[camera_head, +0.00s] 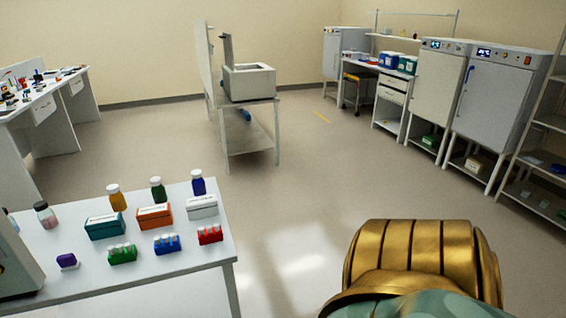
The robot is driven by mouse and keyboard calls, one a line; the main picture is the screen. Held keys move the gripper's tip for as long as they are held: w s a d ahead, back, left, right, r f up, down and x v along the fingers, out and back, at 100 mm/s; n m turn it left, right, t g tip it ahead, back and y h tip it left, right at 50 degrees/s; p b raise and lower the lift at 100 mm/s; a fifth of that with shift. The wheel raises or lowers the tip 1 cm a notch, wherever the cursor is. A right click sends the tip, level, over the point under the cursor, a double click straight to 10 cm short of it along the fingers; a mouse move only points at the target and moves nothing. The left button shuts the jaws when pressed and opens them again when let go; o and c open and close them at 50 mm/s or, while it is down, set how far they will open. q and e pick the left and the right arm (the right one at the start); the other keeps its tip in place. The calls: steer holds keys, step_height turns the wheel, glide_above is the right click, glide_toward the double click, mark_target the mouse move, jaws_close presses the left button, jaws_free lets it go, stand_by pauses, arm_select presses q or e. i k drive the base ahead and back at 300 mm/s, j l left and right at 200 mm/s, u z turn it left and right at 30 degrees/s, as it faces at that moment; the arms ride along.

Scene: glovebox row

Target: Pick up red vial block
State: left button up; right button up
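The red vial block (210,235) sits on the white table (180,273) at the lower left, near the table's right edge. It is a small red rack with several pale-capped vials standing in it. A blue vial block (167,244) is just to its left, and a green vial block (122,254) is further left. The grey-white box (202,207) stands right behind the red block. Neither of my grippers shows in the head view.
Teal (105,228) and orange (154,217) boxes, bottles and a purple item (67,261) share the table. A grey machine (15,265) stands at its left end. The floor (290,210) right of the table is open. Cabinets (490,95) line the right wall.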

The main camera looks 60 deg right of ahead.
mark_target(210, 235)
steer(key=z, duration=1.4)
